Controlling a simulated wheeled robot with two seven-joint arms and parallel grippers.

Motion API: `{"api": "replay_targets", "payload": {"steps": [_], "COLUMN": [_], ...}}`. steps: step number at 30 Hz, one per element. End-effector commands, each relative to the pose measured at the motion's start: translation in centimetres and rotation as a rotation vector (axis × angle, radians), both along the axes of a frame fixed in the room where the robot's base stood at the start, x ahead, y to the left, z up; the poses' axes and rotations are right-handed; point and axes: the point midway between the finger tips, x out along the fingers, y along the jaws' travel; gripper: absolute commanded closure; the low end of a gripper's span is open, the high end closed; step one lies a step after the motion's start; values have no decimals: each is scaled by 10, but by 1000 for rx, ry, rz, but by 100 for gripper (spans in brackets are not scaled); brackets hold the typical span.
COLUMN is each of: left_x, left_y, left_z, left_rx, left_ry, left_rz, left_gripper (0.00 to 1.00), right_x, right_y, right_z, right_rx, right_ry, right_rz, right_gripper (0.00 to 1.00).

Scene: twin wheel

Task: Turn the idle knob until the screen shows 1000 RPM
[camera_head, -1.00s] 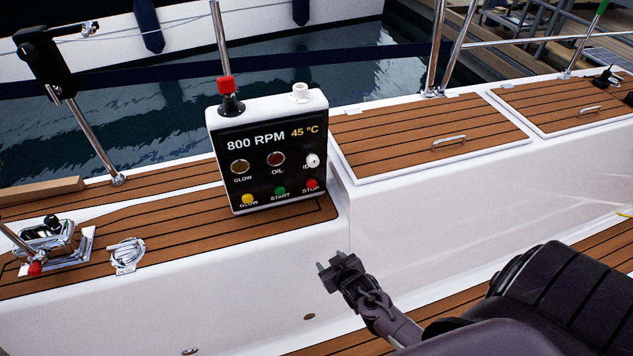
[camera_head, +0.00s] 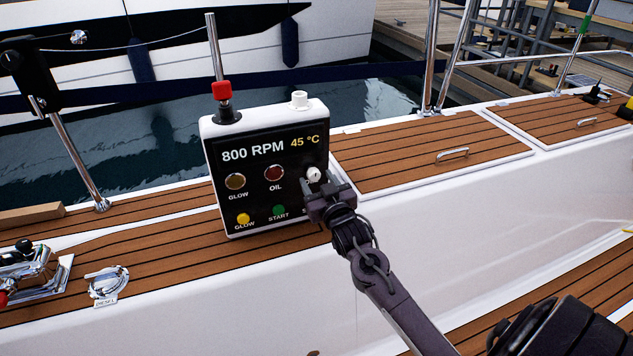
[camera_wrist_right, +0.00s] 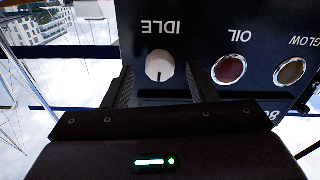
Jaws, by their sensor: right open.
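The control box (camera_head: 253,203) stands upright on the teak deck, and its screen (camera_head: 266,149) reads 800 RPM and 45 °C. The white idle knob (camera_head: 313,174) sits at the right of the panel. My right gripper (camera_head: 326,192) is in front of the box at the knob, open, and covers the IDLE label and the stop button in the head view. In the right wrist view the picture is upside down; the knob (camera_wrist_right: 160,65) shows between the two open fingers (camera_wrist_right: 160,88), apart from both. My left gripper is not in view.
Below the idle knob's row are a yellow glow button (camera_head: 243,219) and a green start button (camera_head: 279,211). A red-topped lever (camera_head: 222,92) and a white cap (camera_head: 299,99) stand on top of the box. Water lies behind it.

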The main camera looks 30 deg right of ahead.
Motion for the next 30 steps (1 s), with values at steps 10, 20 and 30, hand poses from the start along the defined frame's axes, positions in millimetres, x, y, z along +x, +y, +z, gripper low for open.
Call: {"api": "replay_targets", "payload": {"steps": [10, 20, 30], "left_x": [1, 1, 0], "left_y": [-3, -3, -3], "left_z": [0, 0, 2], "left_rx": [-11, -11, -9], "left_ry": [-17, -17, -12], "left_rz": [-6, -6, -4], "left_gripper": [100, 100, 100], "right_x": [15, 14, 14], "right_y": [-4, -3, -3], "right_z": [0, 0, 0], "right_rx": [-1, 0, 13], "right_ry": [1, 1, -1], "right_rz": [0, 0, 0], "right_gripper": [48, 75, 92]}}
